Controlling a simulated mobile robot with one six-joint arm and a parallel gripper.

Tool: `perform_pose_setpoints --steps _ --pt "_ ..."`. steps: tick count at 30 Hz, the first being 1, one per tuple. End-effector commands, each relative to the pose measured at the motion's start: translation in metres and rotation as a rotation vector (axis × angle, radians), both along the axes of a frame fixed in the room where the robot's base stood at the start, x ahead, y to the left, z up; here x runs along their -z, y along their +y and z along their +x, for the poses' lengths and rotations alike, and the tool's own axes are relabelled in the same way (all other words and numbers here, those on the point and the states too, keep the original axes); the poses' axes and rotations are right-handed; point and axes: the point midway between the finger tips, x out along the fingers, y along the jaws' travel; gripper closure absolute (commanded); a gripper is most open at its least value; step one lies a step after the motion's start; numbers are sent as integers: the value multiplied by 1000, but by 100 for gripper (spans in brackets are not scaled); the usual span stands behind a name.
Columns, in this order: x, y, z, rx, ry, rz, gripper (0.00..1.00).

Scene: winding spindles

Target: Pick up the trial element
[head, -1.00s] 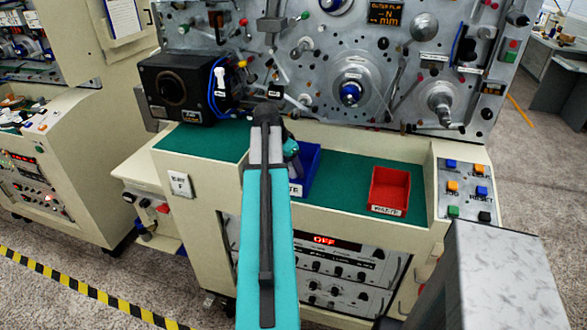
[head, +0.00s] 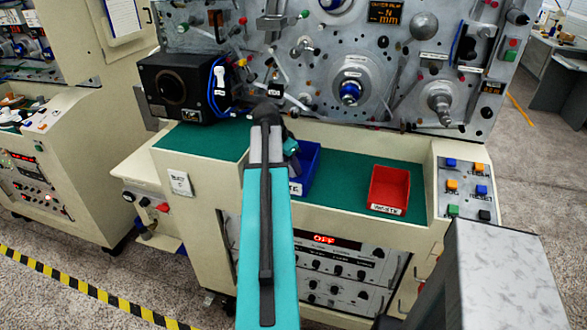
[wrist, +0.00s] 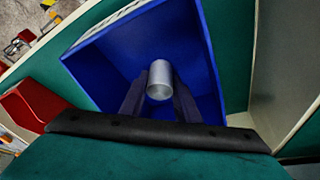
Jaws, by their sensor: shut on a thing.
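The trial element appears to be a short, smooth silver cylinder (wrist: 160,76), seen in the wrist view. My gripper (wrist: 160,92) is shut on it, with one dark finger on each side. The cylinder shows over the inside of a blue tray (wrist: 205,55). I cannot tell whether it touches the tray floor. In the head view the blue tray (head: 312,168) stands on the green worktop, partly behind my arm. The fingers and the cylinder are hidden there by my arm.
A red tray (head: 388,190) stands on the green worktop to the right, with bare worktop between the trays. A black box (head: 178,88) with blue cables is at the left. The machine panel (head: 320,75) with spindles and rods rises behind. A button panel (head: 465,190) is at the right.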

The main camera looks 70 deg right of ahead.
Motion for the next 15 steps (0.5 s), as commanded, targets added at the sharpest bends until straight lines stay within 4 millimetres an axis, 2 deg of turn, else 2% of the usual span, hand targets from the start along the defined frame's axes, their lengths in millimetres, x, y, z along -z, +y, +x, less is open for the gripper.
perform_pose_setpoints --steps 8,15 --pt "-3 0 0 0 0 0 94" --pt "-17 -1 1 -1 -1 -3 94"
